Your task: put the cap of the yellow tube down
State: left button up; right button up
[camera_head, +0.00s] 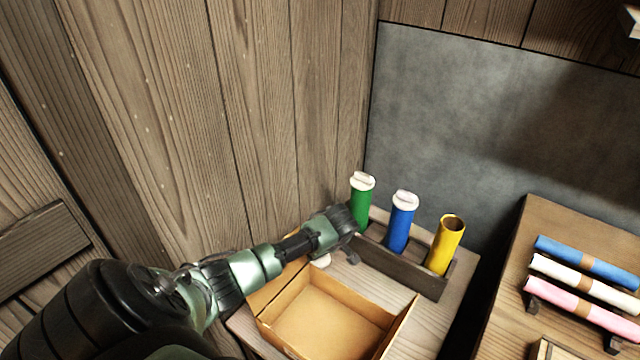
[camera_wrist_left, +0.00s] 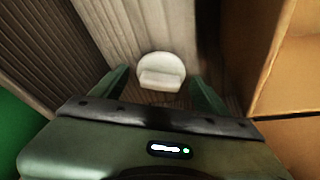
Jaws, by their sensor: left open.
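The yellow tube (camera_head: 444,246) stands in a dark rack and its top is open, with no cap on it. A white cap (camera_wrist_left: 161,72) is below my left gripper, between its two fingers in the wrist view. In the head view a white bit of it (camera_head: 321,260) shows under the gripper, on the wooden table beside the box. My left gripper (camera_head: 336,255) is open and points down between the box and the rack. The fingers (camera_wrist_left: 160,92) look apart from the cap. My right gripper is not in view.
The rack (camera_head: 401,272) also holds a green tube (camera_head: 361,205) and a blue tube (camera_head: 401,225), both with white caps. An open cardboard box (camera_head: 290,335) stands close in front of the gripper. Rolled sheets (camera_head: 585,262) lie on the right table.

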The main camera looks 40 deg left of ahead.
pick_arm(q)
jog(key=shift+r, duration=0.25)
jog(key=p+v, duration=0.1)
jog(key=v, duration=1.1)
jog(key=shift+p, duration=0.35)
